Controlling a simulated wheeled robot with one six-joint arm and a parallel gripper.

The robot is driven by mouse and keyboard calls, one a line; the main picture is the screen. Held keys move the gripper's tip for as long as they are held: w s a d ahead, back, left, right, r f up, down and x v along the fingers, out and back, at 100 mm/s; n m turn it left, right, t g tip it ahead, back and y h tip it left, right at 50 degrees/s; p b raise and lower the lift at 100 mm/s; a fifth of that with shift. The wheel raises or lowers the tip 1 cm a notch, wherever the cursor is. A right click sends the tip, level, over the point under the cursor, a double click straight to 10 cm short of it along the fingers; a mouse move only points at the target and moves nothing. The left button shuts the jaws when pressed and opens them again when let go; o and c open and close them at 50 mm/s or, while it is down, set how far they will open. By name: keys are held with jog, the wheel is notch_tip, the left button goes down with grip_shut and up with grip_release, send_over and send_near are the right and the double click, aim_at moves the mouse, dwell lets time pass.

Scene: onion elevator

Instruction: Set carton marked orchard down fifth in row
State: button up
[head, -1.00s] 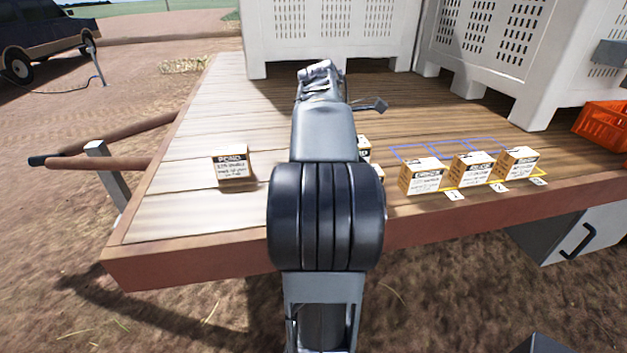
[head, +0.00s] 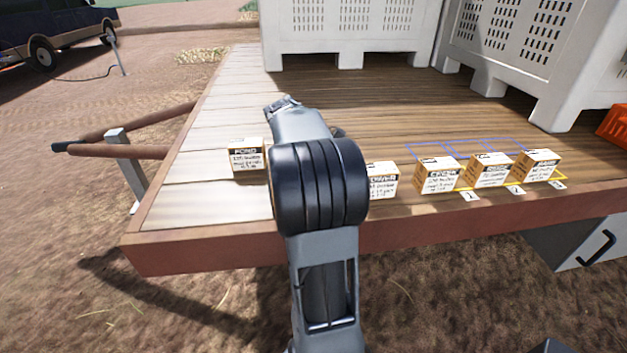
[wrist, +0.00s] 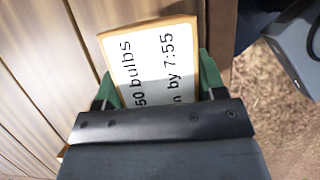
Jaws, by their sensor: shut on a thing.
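In the wrist view my gripper (wrist: 158,84) is shut on a carton (wrist: 150,62), its green fingers on either side. The carton's white label shows "50 bulbs" and "by 7:55"; its name is out of sight, so I cannot tell whether it is the orchard carton. In the head view my arm hides the gripper and the held carton. Three cartons (head: 437,175), (head: 489,170), (head: 537,165) stand in a row at the deck's front right, behind number cards (head: 470,196). Another carton (head: 381,181), partly behind my arm, stands left of them.
A carton marked POND (head: 246,158) stands alone on the left of the wooden deck (head: 190,190). Blue outlines (head: 432,147) lie behind the row. White slatted bins (head: 350,30) stand at the back, an orange crate (head: 613,124) at the right edge. The deck's left side is largely bare.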

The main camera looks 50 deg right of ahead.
jog(key=shift+f, duration=1.4)
jog(key=shift+f, duration=0.1)
jog(key=o, duration=1.2)
jog(key=shift+f, duration=0.1)
jog(key=v, duration=1.2)
jog(key=s+a+f+m+t+y, duration=0.1)
jog(key=s+a+f+m+t, duration=0.1)
jog(key=a, duration=0.7)
jog(key=s+a+f+m+t+y, duration=0.1)
jog(key=s+a+f+m, duration=0.3)
jog(key=a, duration=0.5)
jog(key=s+a+f+m+t+y, duration=0.1)
jog(key=s+a+f+m+t, duration=0.2)
jog(key=a, duration=0.6)
jog(key=shift+a+f+m+t, duration=0.15)
jog(key=shift+f+m+t, duration=0.3)
jog(key=shift+f, duration=0.3)
